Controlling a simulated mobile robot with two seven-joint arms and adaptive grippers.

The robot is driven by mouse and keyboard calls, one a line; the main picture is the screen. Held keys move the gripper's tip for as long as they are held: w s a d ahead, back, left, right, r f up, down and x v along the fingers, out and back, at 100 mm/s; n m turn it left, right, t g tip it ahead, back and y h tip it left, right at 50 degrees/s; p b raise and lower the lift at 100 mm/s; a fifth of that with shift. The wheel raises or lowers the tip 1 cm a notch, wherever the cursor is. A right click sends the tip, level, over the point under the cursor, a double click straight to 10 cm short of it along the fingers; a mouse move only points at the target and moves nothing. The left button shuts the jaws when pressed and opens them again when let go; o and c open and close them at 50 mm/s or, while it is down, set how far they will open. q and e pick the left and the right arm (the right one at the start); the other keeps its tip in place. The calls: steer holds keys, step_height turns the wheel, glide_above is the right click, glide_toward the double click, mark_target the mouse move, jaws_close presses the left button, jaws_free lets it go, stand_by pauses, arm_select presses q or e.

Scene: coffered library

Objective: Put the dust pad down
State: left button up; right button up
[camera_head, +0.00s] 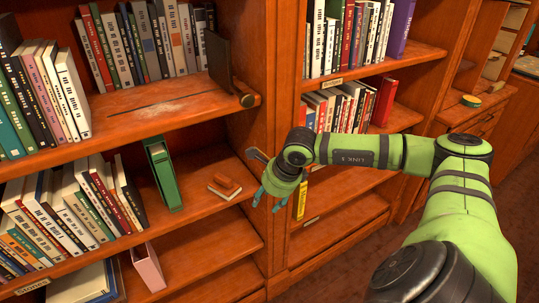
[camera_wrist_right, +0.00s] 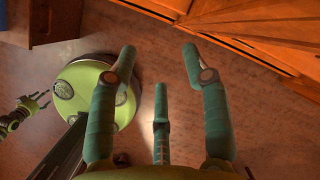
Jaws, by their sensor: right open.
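A small brown block with a lighter base (camera_head: 225,186), which may be the dust pad, lies on the middle shelf of the left bookcase in the head view. The block does not show in that view. What looks like my left gripper (camera_wrist_right: 36,103) is small at the left edge there; its opening is unclear.
A green box file (camera_head: 163,174) leans left of the block. A dark bookend (camera_head: 218,62) stands on the shelf above. A yellow strip (camera_head: 301,200) is close right of my right gripper. Books (camera_head: 62,215) fill the left. Bare shelf surrounds the block.

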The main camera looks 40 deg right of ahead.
steer(key=shift+s, duration=0.3)
steer(key=w+a+f+m+t+y, duration=0.3)
steer(key=w+a+f+m+y, duration=0.35)
steer(key=a+f+m, duration=0.3)
steer(key=s+d+f+m+t+h, duration=0.1)
steer(key=s+f+m+t+h, duration=0.1)
steer(key=f+m, duration=0.6)
steer(key=s+d+f+m+t+h, duration=0.1)
steer(key=f+m+t+h, duration=0.1)
steer(key=f+m, duration=0.65)
steer(key=s+a+f+m+g+h, duration=0.1)
steer(key=s+f+m+g+h, duration=0.35)
steer(key=s+f+m, duration=0.95)
steer(key=s+a+f+g, duration=0.2)
steer(key=s+f, duration=0.1)
steer(key=s, duration=0.5)
steer(key=s+a+f+m+g, duration=0.1)
steer(key=s+a+f+g, duration=0.1)
steer(key=s, duration=0.7)
steer(key=s+a+f+g+y, duration=0.1)
steer(key=s+a+f, duration=0.3)
steer(key=s, duration=0.4)
steer(key=shift+s+a+f+g, duration=0.25)
steer(key=shift+s+f+g, duration=0.05)
steer(key=shift+f+g, duration=0.2)
